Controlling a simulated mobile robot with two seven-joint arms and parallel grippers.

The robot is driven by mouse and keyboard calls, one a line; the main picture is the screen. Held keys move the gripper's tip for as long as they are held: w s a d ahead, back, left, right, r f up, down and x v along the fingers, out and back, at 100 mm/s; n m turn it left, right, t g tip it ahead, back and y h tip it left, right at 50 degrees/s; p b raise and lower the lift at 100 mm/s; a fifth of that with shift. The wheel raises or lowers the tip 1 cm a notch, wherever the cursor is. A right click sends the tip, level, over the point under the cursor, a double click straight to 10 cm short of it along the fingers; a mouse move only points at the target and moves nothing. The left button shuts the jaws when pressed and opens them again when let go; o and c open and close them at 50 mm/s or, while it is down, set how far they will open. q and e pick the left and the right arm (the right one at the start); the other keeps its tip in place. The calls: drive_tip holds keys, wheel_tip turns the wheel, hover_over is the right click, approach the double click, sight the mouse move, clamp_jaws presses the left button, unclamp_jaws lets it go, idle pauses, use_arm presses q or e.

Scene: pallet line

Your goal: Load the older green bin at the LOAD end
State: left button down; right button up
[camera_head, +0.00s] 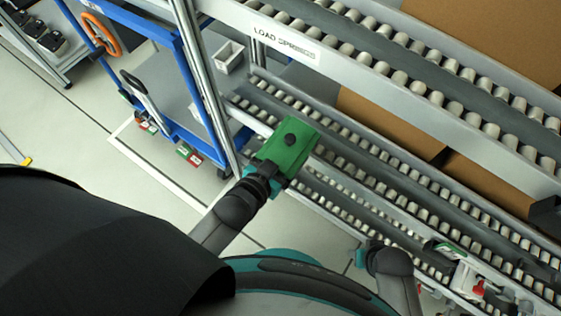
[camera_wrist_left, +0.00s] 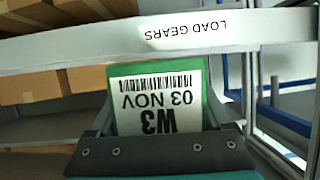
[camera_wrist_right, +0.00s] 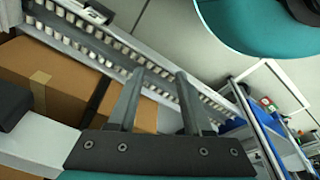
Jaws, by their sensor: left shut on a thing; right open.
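A green bin (camera_head: 287,148) is held in front of the roller rack in the head view. In the left wrist view its white label (camera_wrist_left: 158,100) reads W3, 03 NOV, upside down. My left gripper (camera_head: 268,174) is shut on this bin, with a finger at each side in the left wrist view. A LOAD GEARS sign (camera_wrist_left: 187,31) shows above the bin in the left wrist view. My right gripper (camera_wrist_right: 157,100) is open and empty, with rollers and cartons beyond it.
Roller lanes (camera_head: 390,190) slope across the rack, with cardboard boxes (camera_head: 390,125) behind them. A blue-framed cart (camera_head: 175,85) with an orange ring stands at the left of the rack. A small white tray (camera_head: 229,56) sits near the rack post. Floor at left is mostly clear.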

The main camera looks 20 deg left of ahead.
use_arm(q)
drive_tip(key=w+b, duration=0.1)
drive_tip(key=w, duration=0.1)
drive_tip(key=w+d+b, duration=0.1)
drive_tip(key=w, duration=0.2)
drive_tip(key=w+d+b, duration=0.1)
drive_tip(key=w, duration=0.1)
drive_tip(key=shift+w+d, duration=0.2)
drive_tip(key=shift+w, duration=0.05)
drive_tip(key=b, duration=0.3)
hover_over(314, 123)
drive_tip(key=s, duration=0.2)
drive_tip(key=shift+w+d, duration=0.15)
drive_tip(key=shift+f+b, duration=0.45)
drive_tip(key=shift+f, duration=0.05)
drive_tip(key=shift+f+b, duration=0.5)
drive_tip(key=shift+f, duration=0.25)
use_arm(e)
drive_tip(key=w+a+r+t, duration=0.1)
drive_tip(key=w+r+t, duration=0.1)
drive_tip(key=r, duration=0.5)
drive_tip(key=w+a+r+t+y, duration=0.1)
drive_tip(key=w+a+r+t, duration=0.1)
drive_tip(key=r, duration=0.4)
drive_tip(key=shift+w+r, duration=0.4)
drive_tip(key=shift+w, duration=0.5)
use_arm(q)
drive_tip(key=shift+f, duration=0.3)
use_arm(e)
drive_tip(key=shift+f, duration=0.15)
